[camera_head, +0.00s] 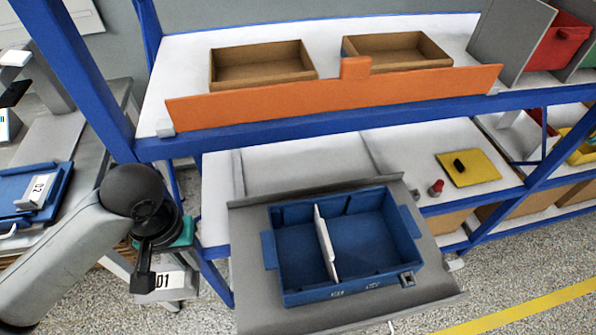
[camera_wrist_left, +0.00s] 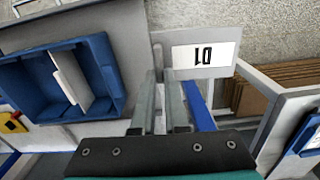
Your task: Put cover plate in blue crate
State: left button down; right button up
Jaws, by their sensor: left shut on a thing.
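The blue crate (camera_head: 295,298) sits on a grey tray at the lower front of the shelf, with a pale divider inside; it also shows at the left of the left wrist view (camera_wrist_left: 115,58). My left gripper (camera_head: 144,284) is left of the crate and apart from it. In the left wrist view the gripper (camera_wrist_left: 160,108) is shut on a thin grey piece seen edge-on, apparently the cover plate (camera_wrist_left: 159,92). The fingers hide much of it, and I cannot make it out in the head view. My right gripper is not in view.
A sign marked D1 (camera_head: 166,282) shows below my left gripper. The blue rack post (camera_head: 75,70) and upper shelf with an orange front panel (camera_head: 330,97) stand close by. A yellow plate (camera_head: 480,170) lies on the lower shelf. A D2 sign (camera_head: 40,190) stands far left.

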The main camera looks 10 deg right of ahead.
aim_at(302, 258)
jog(key=l, duration=0.5)
jog(key=k+l+u, duration=0.15)
jog(key=l, duration=0.9)
jog(key=k+l+u, duration=0.1)
jog(key=l, duration=0.4)
jog(key=k, duration=0.05)
